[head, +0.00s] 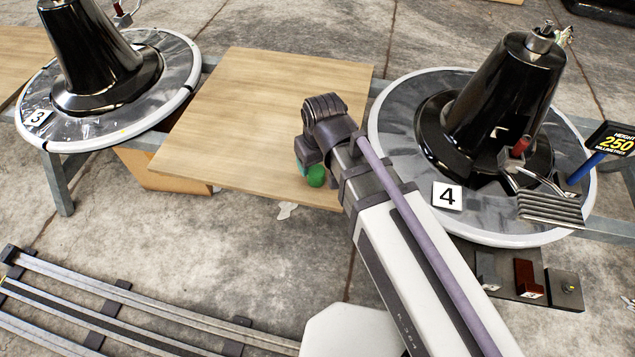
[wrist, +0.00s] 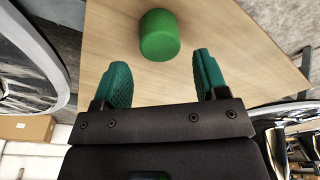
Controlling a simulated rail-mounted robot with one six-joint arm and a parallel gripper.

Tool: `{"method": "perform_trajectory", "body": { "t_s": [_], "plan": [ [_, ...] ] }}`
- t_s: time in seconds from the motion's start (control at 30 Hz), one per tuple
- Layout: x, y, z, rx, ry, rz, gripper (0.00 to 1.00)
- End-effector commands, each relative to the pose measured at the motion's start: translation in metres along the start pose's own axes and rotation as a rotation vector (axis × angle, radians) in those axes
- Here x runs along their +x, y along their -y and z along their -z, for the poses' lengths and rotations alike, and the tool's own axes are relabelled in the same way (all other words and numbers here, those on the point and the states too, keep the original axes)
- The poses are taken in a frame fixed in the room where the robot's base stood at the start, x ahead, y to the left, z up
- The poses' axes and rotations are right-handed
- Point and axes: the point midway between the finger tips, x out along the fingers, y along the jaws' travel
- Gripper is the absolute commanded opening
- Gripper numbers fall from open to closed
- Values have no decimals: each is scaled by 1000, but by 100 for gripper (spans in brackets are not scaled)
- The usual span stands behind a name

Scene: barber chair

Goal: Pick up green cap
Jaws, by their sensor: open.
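The green cap (head: 316,176) is a short, rounded cylinder on the wooden board, near the board's front edge. In the wrist view the green cap (wrist: 159,35) stands beyond the fingertips, roughly midway between them. My gripper (wrist: 162,68) is open, with two teal ridged fingers apart and nothing between them. In the head view my gripper (head: 301,171) is close beside the cap, and my wrist hides most of the fingers. I cannot tell whether a finger touches the cap.
The wooden board (head: 262,105) is otherwise bare. To its right a round base (head: 396,104) marked 4 carries a black cone (head: 507,92) and metal tools. A similar base (head: 172,63) marked 3 is at left. Metal rails (head: 120,300) lie at front left.

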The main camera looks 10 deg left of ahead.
Motion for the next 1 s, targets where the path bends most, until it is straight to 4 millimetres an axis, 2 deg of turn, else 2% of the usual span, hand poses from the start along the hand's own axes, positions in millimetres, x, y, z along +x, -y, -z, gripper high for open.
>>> {"method": "perform_trajectory", "body": {
  "t_s": [0.17,0.4,0.67,1.0],
  "plan": [
    [9,0,-1,0,0,0,67],
    [54,2,-4,0,0,0,67],
    [52,2,-3,0,0,0,66],
    [52,2,-3,1,0,0,33]
  ]
}}
